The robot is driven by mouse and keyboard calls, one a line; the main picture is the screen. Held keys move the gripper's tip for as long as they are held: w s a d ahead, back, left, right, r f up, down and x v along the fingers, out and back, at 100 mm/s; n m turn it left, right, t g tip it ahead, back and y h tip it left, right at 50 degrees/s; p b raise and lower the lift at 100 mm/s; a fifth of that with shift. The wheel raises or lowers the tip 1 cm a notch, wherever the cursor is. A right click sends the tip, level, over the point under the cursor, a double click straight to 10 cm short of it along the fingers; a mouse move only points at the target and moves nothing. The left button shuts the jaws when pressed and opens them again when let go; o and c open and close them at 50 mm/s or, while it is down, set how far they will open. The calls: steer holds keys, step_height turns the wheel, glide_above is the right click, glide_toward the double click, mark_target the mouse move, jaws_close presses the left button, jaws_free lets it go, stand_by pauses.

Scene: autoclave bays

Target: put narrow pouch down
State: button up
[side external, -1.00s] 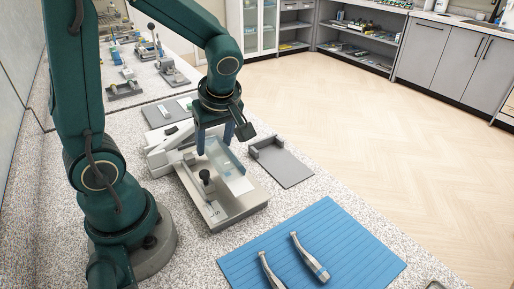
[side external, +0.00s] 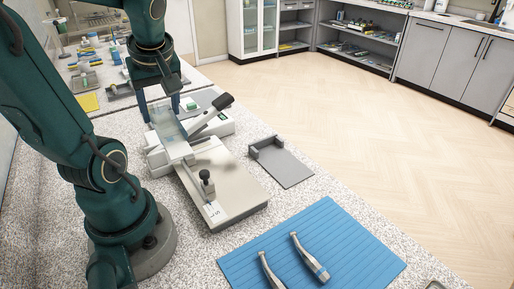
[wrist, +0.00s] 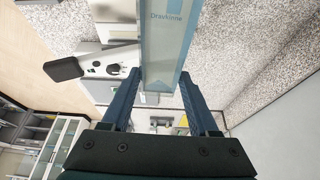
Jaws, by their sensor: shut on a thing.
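The narrow pouch (side external: 168,124) is a long, clear, bluish strip. It also shows in the wrist view (wrist: 163,45), with printed lettering on it. My gripper (side external: 160,108) is shut on one end of the pouch; its dark blue fingers (wrist: 158,100) are on either side of it in the wrist view. In the side view the pouch slopes down from the fingers over the back left part of a pale bench device. I cannot tell whether its lower end touches the device.
The device (side external: 228,180) has a flat plate, a black knob (side external: 204,175) and a lever with a black grip (side external: 223,101) raised. A grey tray (side external: 287,168) with a raised end lies to the right. Two handpieces (side external: 309,257) lie on a blue mat (side external: 345,245). Bare counter lies between.

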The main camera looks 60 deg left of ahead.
step_height(320, 180, up, 5)
steer(key=shift+w+f, duration=0.15)
steer(key=shift+f, duration=0.05)
steer(key=w+a+r, duration=0.1)
steer(key=w+r, duration=0.2)
steer(key=w, duration=0.6)
glide_above(272, 155)
steer(key=d, duration=0.2)
step_height(272, 155, down, 4)
steer(key=shift+n, duration=0.3)
steer(key=shift+a+f, duration=0.15)
steer(key=shift+f, duration=4.35)
steer(key=shift+a+f, duration=0.15)
steer(key=shift+f, duration=4.3)
steer(key=shift+f, duration=0.15)
steer(key=o, duration=1.3)
